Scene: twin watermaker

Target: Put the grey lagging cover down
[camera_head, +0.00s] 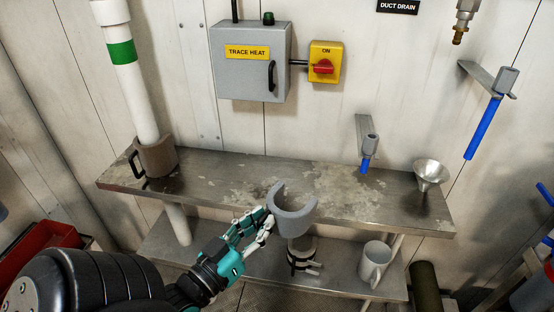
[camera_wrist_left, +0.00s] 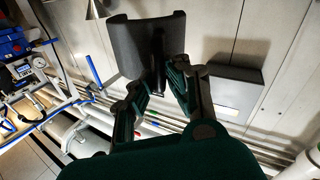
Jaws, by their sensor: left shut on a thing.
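The grey lagging cover (camera_head: 293,217) is an open, curved half-shell. My left gripper (camera_head: 263,221) is shut on it at its left side and holds it near the front edge of the metal shelf (camera_head: 230,185). I cannot tell how high it is above the shelf. In the left wrist view the cover (camera_wrist_left: 130,48) is between and beyond the fingertips (camera_wrist_left: 160,88), dark and seen from its handle side. The handle is mostly hidden by the fingers. My right gripper is not in view.
A brown-grey cover (camera_head: 158,158) with a black handle sits around the white pipe at the shelf's left. A funnel (camera_head: 430,176) stands at the right end. A blue-handled valve (camera_head: 367,150) is at the back. A mug (camera_head: 374,262) stands on the lower shelf. The shelf's middle is clear.

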